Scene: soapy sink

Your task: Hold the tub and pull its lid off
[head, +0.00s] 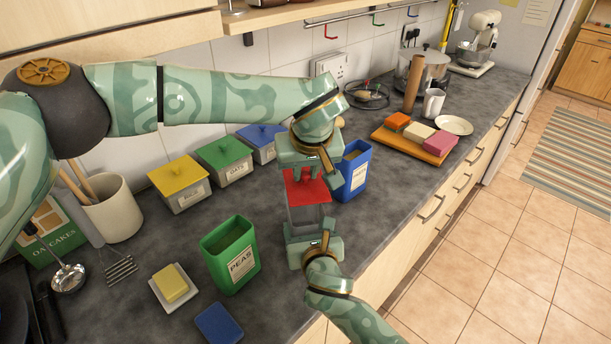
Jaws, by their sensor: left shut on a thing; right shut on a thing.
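The tub (304,217) is a grey container on the worktop between my two grippers, near the counter's front edge. Its red lid (308,193) shows at the tub's top, close against it; I cannot tell whether there is a gap between them. My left gripper (305,170) comes from above and is shut on the red lid. My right gripper (311,230) comes from the front and is shut on the tub. The jaws hide parts of both the lid and the tub.
A blue open container (354,173) stands close right of the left gripper. A green open peas container (230,257) stands left of the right gripper. Yellow (178,180), green (224,157) and blue (262,137) lidded boxes line the wall. A wooden board (409,143) lies further right.

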